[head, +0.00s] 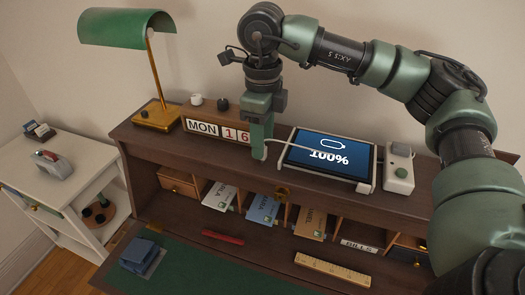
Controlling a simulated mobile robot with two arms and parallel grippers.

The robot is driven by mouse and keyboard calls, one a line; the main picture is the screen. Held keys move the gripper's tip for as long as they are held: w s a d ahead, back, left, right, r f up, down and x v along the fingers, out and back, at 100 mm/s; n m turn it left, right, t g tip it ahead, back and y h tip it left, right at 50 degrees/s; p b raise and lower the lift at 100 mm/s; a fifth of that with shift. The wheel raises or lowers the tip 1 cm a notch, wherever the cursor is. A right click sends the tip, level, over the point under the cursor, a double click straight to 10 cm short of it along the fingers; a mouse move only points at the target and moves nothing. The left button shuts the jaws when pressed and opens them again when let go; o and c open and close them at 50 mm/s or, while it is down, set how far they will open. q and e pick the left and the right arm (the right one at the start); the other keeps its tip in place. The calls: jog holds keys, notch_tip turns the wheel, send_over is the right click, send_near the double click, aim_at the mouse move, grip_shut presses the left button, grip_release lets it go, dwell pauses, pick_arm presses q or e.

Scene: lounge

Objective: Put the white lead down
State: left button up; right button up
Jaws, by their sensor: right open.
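My right gripper (259,150) points down at the top shelf of the desk, between the block calendar (204,128) and the tablet (312,165). It is open. The white lead (276,141) shows beside its fingertips and runs toward the tablet's left side. Whether the lead touches a fingertip or the shelf I cannot tell, as the fingers hide part of it. The tablet lies tilted in a pale stand, its screen lit with a battery sign and "100%". My left gripper is not in view.
A green lamp (127,28) with a brass base stands at the shelf's left. A grey-white box with a dial (399,168) sits right of the tablet. Below are pigeonholes with envelopes (263,209), a wooden ruler (333,270) and a red stick (223,237). A white side table (30,158) stands left.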

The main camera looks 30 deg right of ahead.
aim_at(264, 159)
jog(key=f, duration=0.1)
jog(key=f+p, duration=0.1)
jog(key=f, duration=0.1)
jog(key=shift+w+d+f, duration=0.15)
jog(key=shift+d+f, duration=0.05)
jog(key=shift+f, duration=0.35)
grip_shut()
jog(key=shift+r, duration=0.15)
